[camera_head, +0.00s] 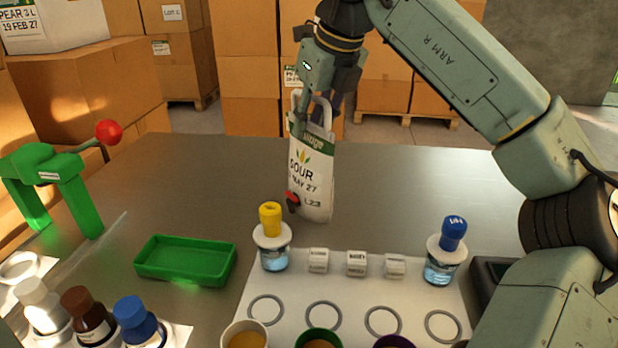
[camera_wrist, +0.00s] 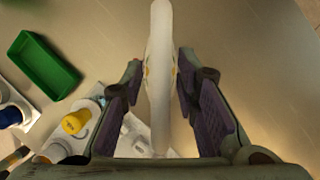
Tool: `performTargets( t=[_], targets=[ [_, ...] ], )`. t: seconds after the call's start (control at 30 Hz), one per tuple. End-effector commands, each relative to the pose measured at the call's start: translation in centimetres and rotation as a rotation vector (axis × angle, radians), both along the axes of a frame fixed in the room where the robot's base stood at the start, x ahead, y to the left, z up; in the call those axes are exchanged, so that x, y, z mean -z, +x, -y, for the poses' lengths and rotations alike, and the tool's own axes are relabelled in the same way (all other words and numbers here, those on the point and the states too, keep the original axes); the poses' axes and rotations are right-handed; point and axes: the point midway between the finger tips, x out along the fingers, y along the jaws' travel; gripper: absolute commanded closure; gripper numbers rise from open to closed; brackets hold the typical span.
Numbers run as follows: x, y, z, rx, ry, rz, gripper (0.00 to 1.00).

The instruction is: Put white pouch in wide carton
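The white pouch (camera_head: 312,175) stands upright on the grey table, leaning slightly. It has a green band, the printed word SOUR and a loop handle at its top. My gripper (camera_head: 322,108) points down at the pouch's top, with a finger on either side. In the wrist view the pouch (camera_wrist: 160,75) is a narrow white strip between the two fingers of my gripper (camera_wrist: 161,68). The fingers are apart, with small gaps beside the pouch. I cannot pick out an open wide carton; only stacked cardboard boxes show behind the table.
A green tray (camera_head: 186,262) lies left of the pouch. A yellow-topped bottle (camera_head: 272,237) stands close in front of it; a blue-topped bottle (camera_head: 446,252) is at right. A green press (camera_head: 60,180) with a red knob stands at left. The table behind the tray is clear.

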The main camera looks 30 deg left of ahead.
Motion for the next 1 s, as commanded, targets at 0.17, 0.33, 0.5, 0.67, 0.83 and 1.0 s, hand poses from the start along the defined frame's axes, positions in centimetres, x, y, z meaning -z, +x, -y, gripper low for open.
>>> performTargets(
  t=[0.17,0.33,0.5,0.67,0.83,1.0],
  targets=[
    [-0.02,-0.01,0.02,0.0,0.0,0.0,0.8],
    [-0.03,-0.01,0.02,0.0,0.0,0.0,0.92],
    [-0.04,-0.01,0.04,0.0,0.0,0.0,1.0],
    [-0.04,-0.02,0.03,0.0,0.0,-0.001,1.0],
    [-0.04,-0.03,0.02,0.0,0.0,-0.001,1.0],
    [-0.04,-0.03,0.03,0.0,0.0,-0.001,1.0]
  ],
)
